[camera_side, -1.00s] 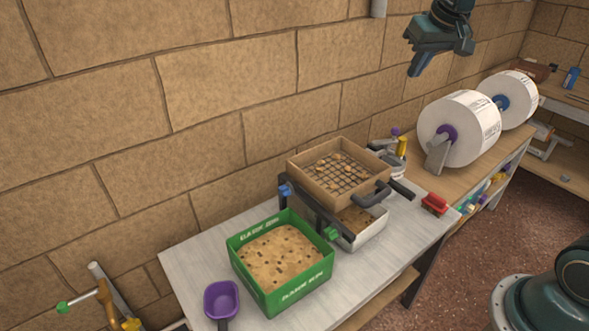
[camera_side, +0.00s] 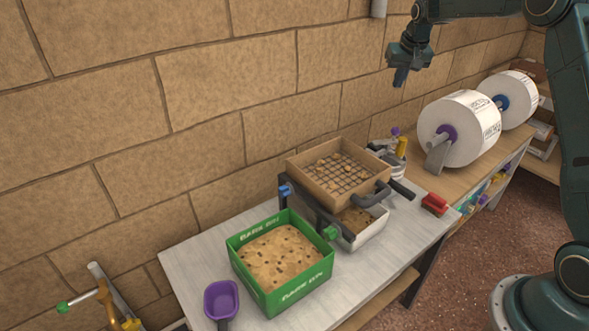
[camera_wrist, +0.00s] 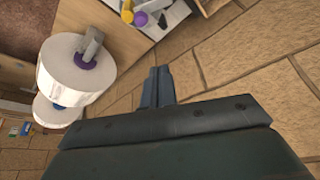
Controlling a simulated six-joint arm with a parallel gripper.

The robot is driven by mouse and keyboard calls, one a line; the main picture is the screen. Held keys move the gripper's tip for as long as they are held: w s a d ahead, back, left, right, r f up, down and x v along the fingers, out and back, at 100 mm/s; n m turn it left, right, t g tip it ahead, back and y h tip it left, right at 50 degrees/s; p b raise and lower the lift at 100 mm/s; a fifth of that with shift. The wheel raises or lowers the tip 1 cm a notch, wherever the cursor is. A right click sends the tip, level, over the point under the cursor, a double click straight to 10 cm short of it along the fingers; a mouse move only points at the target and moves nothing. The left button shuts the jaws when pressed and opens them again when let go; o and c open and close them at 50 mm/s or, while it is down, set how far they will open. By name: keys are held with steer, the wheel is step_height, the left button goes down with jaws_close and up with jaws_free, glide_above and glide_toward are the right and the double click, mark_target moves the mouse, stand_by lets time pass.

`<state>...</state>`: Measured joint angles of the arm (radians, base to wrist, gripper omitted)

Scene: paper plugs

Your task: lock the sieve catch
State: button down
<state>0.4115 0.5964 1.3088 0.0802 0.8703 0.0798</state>
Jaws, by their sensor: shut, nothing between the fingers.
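The sieve (camera_side: 338,178) is a brown wooden frame with a wire mesh and several brown lumps on it, in the middle of the side view. It sits on a dark stand above a white tray (camera_side: 372,228). A blue piece (camera_side: 285,191) and a green knob (camera_side: 330,233) are on the stand's left and front; I cannot tell which is the catch or how it is set. My gripper (camera_side: 401,77) is shut and empty, high above the bench's back right, well apart from the sieve. In the wrist view my gripper (camera_wrist: 157,86) points at the wall.
A green box (camera_side: 265,293) of speckled material and a purple scoop (camera_side: 222,299) stand left of the sieve. A red object (camera_side: 434,204) lies to its right. White paper rolls (camera_side: 460,130) stand at the back right, also in the wrist view (camera_wrist: 75,68). A brick wall (camera_side: 240,90) runs behind.

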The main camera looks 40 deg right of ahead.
steer(key=w+d+f, duration=0.2)
steer(key=d+f, duration=0.2)
steer(key=f, duration=0.1)
steer(key=shift+d+m, duration=0.4)
steer(key=shift+w+f, duration=0.1)
steer(key=shift+f, duration=0.05)
step_height(320, 180, down, 10)
steer(key=shift+s+a, duration=0.15)
steer(key=shift+s, duration=0.05)
stand_by(1.0)
